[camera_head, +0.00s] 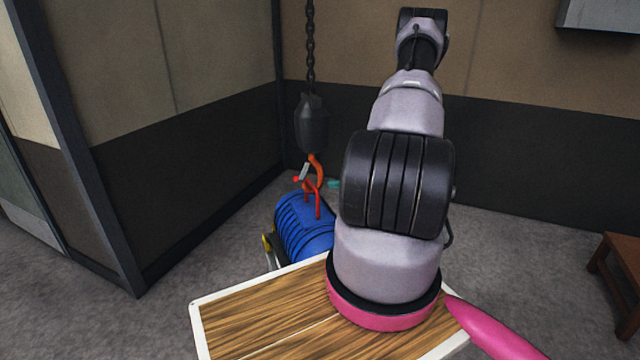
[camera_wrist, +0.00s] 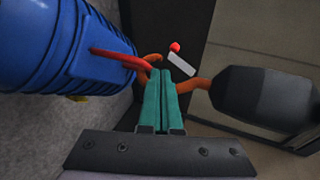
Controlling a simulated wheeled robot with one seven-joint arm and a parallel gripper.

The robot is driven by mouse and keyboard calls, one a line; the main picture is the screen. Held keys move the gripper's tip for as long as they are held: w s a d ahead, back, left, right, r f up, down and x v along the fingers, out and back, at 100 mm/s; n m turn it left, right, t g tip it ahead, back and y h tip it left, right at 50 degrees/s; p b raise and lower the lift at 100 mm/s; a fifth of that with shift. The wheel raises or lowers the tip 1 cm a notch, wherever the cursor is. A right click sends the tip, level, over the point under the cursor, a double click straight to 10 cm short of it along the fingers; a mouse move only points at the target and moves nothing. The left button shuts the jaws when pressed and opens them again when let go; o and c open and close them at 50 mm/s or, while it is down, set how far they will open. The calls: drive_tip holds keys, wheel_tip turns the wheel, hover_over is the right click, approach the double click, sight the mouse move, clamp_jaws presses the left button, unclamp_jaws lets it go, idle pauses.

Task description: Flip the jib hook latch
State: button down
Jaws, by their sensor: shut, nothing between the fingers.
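The orange jib hook (camera_head: 317,166) hangs from a black hook block (camera_head: 312,123) on a chain. Its latch (camera_head: 304,171) is a short pale grey plate with a red knob (camera_head: 295,179). In the wrist view the latch (camera_wrist: 182,65) and knob (camera_wrist: 174,47) lie just beyond my fingertips, slightly right. A red lifting loop (camera_head: 318,199) on the blue ribbed drum-like body (camera_head: 306,228) reaches up to the hook. My gripper (camera_wrist: 161,72) has teal fingers pressed together and empty. They overlap part of the hook in the wrist view; I cannot tell whether they touch it.
The chain (camera_head: 310,45) rises out of view. Panelled walls meet behind the hook. A brown wooden table (camera_head: 620,262) stands far right. Grey floor is clear between.

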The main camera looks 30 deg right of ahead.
drive_tip(key=r+x, duration=0.2)
drive_tip(key=x, duration=1)
drive_tip(key=shift+w+a, duration=0.3)
drive_tip(key=shift+w, duration=0.3)
drive_tip(key=shift+a+r+m+t+y, duration=0.2)
drive_tip(key=shift+a+m+t+y, duration=0.3)
drive_tip(key=shift+m+y, duration=0.25)
wheel_tip(320, 180, up, 7)
drive_tip(key=m+t, duration=0.9)
drive_tip(key=m, duration=0.6)
hover_over(295, 179)
drive_tip(key=s, duration=0.3)
drive_tip(key=shift+a+f+n+y, duration=0.1)
drive_tip(key=shift+f+n+y, duration=0.15)
